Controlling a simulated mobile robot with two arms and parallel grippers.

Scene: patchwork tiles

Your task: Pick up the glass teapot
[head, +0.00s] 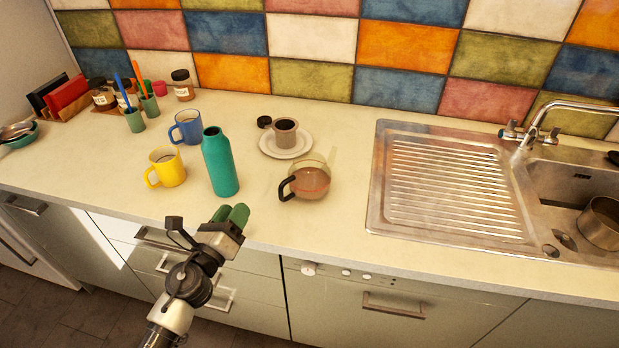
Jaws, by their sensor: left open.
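The glass teapot (312,181) stands upright on the counter, right of the teal bottle. It is see-through, with a dark handle pointing left towards the front. My left gripper (236,214) is at the counter's front edge, below the teal bottle and to the left of the teapot. Its green fingers are open and apart from the teapot, with nothing seen between them. My right gripper is not in view.
The teal bottle (219,163) stands close left of the teapot. A white saucer (268,150) with a brown cup (285,133) is behind it. Yellow (168,169) and blue (187,128) mugs stand further left. The steel sink drainer (440,185) lies right, with bare counter between.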

